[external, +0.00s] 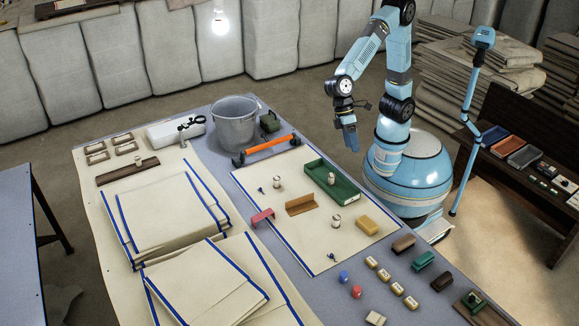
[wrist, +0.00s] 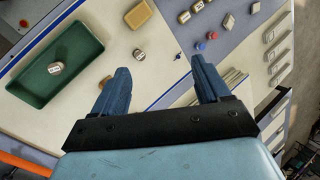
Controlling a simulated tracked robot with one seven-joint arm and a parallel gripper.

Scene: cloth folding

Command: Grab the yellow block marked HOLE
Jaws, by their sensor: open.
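A plain yellow block (external: 368,225) lies on the blue-edged cloth (external: 290,235), right of the green tray; it also shows at the top of the wrist view (wrist: 138,15). No marking on it can be read. Several smaller tan-yellow blocks with pale labels, one of them this block (external: 383,275), lie in a row on the grey table; two show in the wrist view (wrist: 183,17). Their lettering is too small to read, so I cannot tell which says HOLE. My gripper (external: 348,132) hangs above the table's far right edge, open and empty, its fingers apart in the wrist view (wrist: 160,66).
The green tray (external: 318,168) holds a small labelled cylinder; another cylinder (external: 336,222) stands beside it. A brown angled piece (external: 300,205), a pink piece (external: 262,216), a bucket (external: 236,125) and an orange-handled tool (external: 268,146) are nearby. Folded cloths (external: 165,215) fill the left.

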